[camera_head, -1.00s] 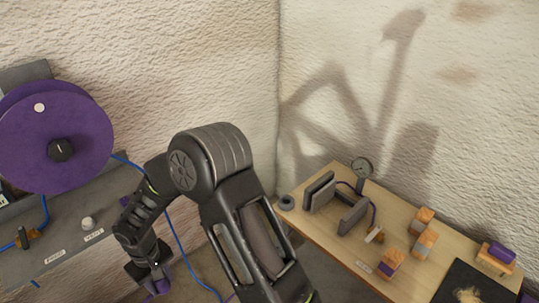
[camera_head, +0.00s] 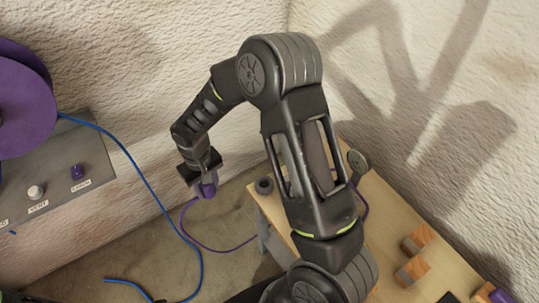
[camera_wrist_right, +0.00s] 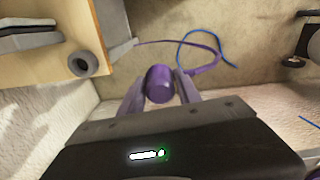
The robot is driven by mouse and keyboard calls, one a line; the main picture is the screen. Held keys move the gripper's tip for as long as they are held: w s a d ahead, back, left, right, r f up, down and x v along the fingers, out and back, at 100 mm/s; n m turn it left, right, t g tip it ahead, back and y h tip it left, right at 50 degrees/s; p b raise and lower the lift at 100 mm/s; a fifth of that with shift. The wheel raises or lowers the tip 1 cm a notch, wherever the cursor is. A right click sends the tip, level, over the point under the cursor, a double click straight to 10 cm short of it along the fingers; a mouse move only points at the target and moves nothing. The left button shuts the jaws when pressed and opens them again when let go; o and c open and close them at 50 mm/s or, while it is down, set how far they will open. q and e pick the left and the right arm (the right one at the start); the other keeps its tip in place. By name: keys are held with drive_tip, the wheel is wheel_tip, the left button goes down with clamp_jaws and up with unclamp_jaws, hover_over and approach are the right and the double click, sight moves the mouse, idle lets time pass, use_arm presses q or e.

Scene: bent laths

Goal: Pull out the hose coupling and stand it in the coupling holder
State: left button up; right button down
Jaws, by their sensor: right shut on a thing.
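My right gripper (camera_head: 203,190) is shut on the purple hose coupling (camera_head: 208,186) and holds it in the air, clear of the panel and left of the wooden table. In the right wrist view the coupling (camera_wrist_right: 159,84) sits between the two fingers (camera_wrist_right: 160,92), its round end toward the camera. A purple hose (camera_head: 217,248) trails from it. A dark grey ring with a round hole (camera_head: 264,186), seemingly the coupling holder, stands on the table's near left corner; it also shows in the right wrist view (camera_wrist_right: 83,65). My left gripper is not in view.
A grey panel (camera_head: 60,205) with a white knob and a purple part stands left, beside a purple reel (camera_head: 22,105). A blue hose (camera_head: 150,190) hangs to the floor. My right arm hides much of the table (camera_head: 385,205). Wooden blocks (camera_head: 413,257) lie on its right.

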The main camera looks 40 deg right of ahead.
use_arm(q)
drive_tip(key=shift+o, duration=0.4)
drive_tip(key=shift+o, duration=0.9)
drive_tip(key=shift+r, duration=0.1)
use_arm(e)
drive_tip(key=shift+d, duration=0.3)
use_arm(q)
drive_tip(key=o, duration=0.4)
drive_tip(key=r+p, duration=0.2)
drive_tip(key=p, duration=0.1)
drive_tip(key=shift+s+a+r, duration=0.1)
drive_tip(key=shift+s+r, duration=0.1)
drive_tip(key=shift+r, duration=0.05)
use_arm(e)
drive_tip(key=s+d+m, duration=0.1)
drive_tip(key=d+m, duration=0.5)
drive_tip(key=d, duration=0.2)
drive_tip(key=s+d+m, duration=0.2)
drive_tip(key=d+m, duration=0.5)
drive_tip(key=d, duration=0.2)
drive_tip(key=shift+s+d+r, duration=0.25)
drive_tip(key=shift+d+r, duration=0.05)
drive_tip(key=shift+r, duration=0.1)
